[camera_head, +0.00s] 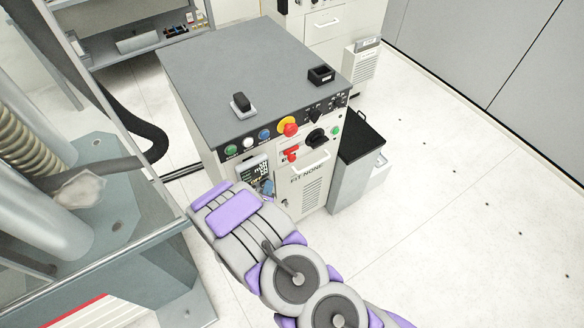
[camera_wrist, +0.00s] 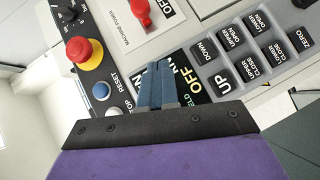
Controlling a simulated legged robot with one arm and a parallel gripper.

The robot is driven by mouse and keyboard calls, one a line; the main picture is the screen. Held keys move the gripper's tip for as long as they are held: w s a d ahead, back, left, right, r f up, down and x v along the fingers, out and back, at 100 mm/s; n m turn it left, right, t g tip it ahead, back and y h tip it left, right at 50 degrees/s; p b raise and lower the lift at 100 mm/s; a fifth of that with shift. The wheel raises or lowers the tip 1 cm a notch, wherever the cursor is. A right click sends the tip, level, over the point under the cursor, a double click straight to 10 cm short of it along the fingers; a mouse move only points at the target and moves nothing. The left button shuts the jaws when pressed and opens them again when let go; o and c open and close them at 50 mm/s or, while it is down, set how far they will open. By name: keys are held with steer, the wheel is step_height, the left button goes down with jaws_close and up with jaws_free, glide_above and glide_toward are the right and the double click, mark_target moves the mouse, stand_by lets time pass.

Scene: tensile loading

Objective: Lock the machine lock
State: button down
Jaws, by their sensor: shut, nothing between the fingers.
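The control cabinet (camera_head: 240,66) stands in front of me, with switches and buttons along its front edge. A red handle (camera_head: 291,154) sits on its front, and it shows in the wrist view (camera_wrist: 143,12) beside the labels "MACHINE POWER" and "OFF". I see no label reading "lock", so I cannot tell which part is the machine lock. My gripper (camera_head: 267,187) is close to the cabinet front, below and left of the red handle. In the wrist view its blue fingers (camera_wrist: 158,70) are together and empty, over a black label with "ON" and "OFF". The fingers hide part of that label.
A red emergency knob on a yellow base (camera_head: 289,127) and a black rotary knob (camera_head: 316,138) are near the red handle. A keypad (camera_wrist: 245,52) lies right of my fingers. A black-topped bin (camera_head: 360,137) stands right of the cabinet. A metal frame (camera_head: 120,190) stands left.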

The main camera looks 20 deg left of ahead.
steer(key=shift+s+d+f+n+t+y, duration=0.35)
steer(key=shift+s+d+n+t, duration=0.45)
steer(key=shift+n, duration=0.2)
steer(key=shift+w+a, duration=0.1)
steer(key=shift+a, duration=0.05)
steer(key=shift+w, duration=0.1)
steer(key=w+d+f+b, duration=0.1)
steer(key=w+b, duration=0.1)
steer(key=w, duration=1)
steer(key=shift+w+d+f, duration=0.15)
steer(key=shift+w+f, duration=0.2)
steer(key=shift+w, duration=0.05)
